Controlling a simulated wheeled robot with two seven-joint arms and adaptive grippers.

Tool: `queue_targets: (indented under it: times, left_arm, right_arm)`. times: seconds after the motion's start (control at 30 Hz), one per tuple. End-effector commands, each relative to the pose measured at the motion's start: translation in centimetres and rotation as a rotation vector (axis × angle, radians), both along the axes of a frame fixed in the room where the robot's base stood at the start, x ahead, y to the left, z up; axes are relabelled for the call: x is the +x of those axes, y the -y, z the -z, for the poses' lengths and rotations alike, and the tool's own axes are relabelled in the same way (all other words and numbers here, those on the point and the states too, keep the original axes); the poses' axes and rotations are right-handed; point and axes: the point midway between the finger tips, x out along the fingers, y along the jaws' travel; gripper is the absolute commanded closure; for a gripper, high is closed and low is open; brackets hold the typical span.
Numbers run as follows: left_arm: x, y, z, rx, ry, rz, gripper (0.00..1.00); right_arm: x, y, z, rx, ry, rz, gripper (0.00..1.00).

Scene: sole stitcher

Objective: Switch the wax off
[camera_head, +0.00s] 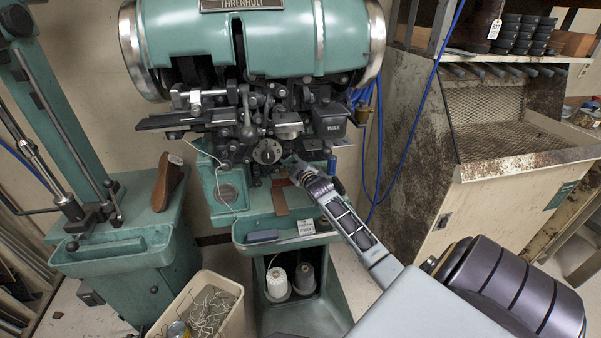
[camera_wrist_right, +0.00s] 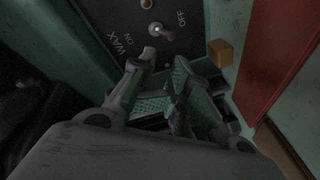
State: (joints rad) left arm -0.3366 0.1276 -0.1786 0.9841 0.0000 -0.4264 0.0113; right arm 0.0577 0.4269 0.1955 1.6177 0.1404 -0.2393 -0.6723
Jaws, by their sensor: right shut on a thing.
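The wax switch (camera_wrist_right: 160,33) is a small metal toggle on a dark panel (camera_wrist_right: 195,42) in the right wrist view. The panel reads WAX and ON at left and OFF at upper right of the toggle. Which way the lever leans is hard to tell. My right gripper (camera_wrist_right: 165,62) has its two fingertips close below the toggle, one to each side, with a visible gap between them. Its jaws are shut on the toggle, though the contact is hard to make out. In the head view my right gripper (camera_head: 298,168) reaches in under the green stitcher (camera_head: 215,40). My left gripper is out of view.
A red light (camera_wrist_right: 146,4) and a brown block (camera_wrist_right: 220,52) are near the toggle. A red strip (camera_wrist_right: 275,50) stands at right. In the head view, a green tray (camera_head: 285,232) lies below my gripper, and a box (camera_head: 333,128) labelled WAX is above it.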

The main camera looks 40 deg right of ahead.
Motion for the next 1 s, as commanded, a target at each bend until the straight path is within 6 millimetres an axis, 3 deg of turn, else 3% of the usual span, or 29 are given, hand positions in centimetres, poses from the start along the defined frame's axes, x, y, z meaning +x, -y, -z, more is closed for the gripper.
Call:
queue_targets:
  times: [1.0]
  left_arm:
    - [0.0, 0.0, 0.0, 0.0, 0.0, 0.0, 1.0]
  right_arm:
    - [-7.9, -1.8, -0.4, -0.001, 0.001, 0.001, 1.0]
